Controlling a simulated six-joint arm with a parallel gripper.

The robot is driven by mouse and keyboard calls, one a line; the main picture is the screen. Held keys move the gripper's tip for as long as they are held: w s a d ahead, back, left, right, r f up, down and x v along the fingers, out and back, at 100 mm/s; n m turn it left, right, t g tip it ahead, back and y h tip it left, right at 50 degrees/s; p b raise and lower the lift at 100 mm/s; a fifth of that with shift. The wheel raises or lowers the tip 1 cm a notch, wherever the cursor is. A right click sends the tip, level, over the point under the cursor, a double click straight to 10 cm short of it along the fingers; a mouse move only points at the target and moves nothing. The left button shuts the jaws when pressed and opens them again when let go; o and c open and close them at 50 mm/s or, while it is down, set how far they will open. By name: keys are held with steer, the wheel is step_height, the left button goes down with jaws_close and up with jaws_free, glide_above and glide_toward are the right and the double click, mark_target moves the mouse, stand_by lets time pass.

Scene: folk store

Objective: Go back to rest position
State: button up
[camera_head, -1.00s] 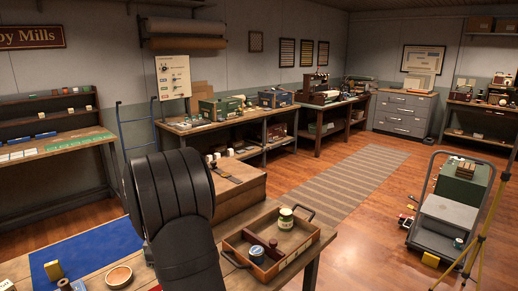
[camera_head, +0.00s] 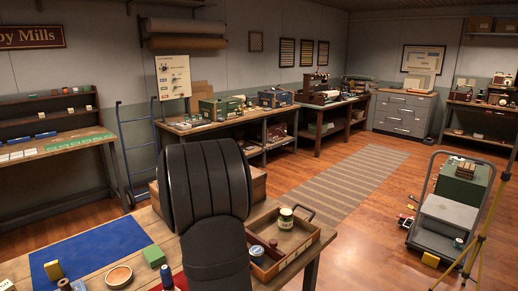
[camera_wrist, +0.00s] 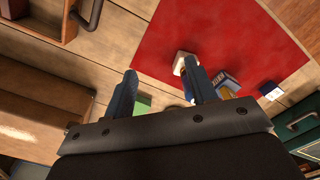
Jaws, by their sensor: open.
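My gripper (camera_wrist: 160,66) shows in the wrist view with its two dark blue fingers apart. Nothing is between the fingertips. It hangs over the worktable beside a red mat (camera_wrist: 220,35). A white-topped item (camera_wrist: 184,62) lies on the mat close to the right fingertip. A green patch shows between the fingers, partly hidden. In the head view my dark arm stands in front of the table, and the gripper itself is hidden.
In the head view, a wooden tray (camera_head: 312,243) with jars stands right of my arm. A wooden box (camera_head: 258,186) is behind the arm. A cart (camera_head: 447,213) stands at right.

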steer(key=w+a+f, duration=0.4)
steer(key=w+f, duration=0.1)
steer(key=w, duration=0.2)
steer(key=shift+m, duration=0.3)
steer(key=a+f, duration=0.2)
steer(key=a, duration=0.1)
steer(key=a+f, duration=0.2)
steer(key=a, duration=0.2)
steer(key=a+f, duration=0.3)
steer(key=shift+w+a, duration=0.3)
steer(key=shift+a, duration=0.1)
steer(key=shift+a+f, duration=0.35)
steer(key=shift+f, duration=0.05)
steer(key=shift+d+r, duration=0.25)
steer(key=shift+r, duration=0.05)
steer(key=s+d+r, duration=0.4)
steer(key=d+r, duration=0.6)
steer(key=d, duration=0.3)
steer(key=shift+d, duration=0.15)
